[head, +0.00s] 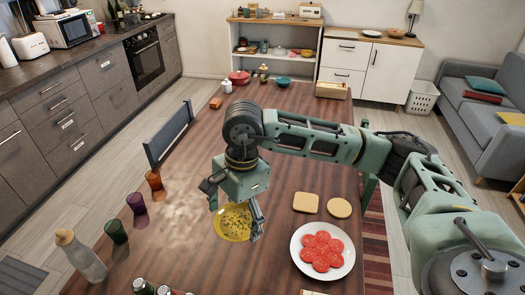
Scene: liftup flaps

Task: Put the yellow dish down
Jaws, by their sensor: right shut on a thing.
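The yellow dish (233,224) is round, with small dark specks on its inside. It shows below my right gripper (236,213), over the middle of the brown wooden table (185,232). My right gripper points down and is shut on the dish, with a finger at its left and right sides. The gripper body covers the dish's far edge. I cannot tell whether the dish touches the table or hangs just above it. My left gripper is not in view.
Right of the dish are two beige slices (306,202) and a white plate of tomato slices (347,254). Orange, purple and green cups (116,231) and a bottle (80,254) line the left edge. Can tops show at the front. The table between cups and dish is clear.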

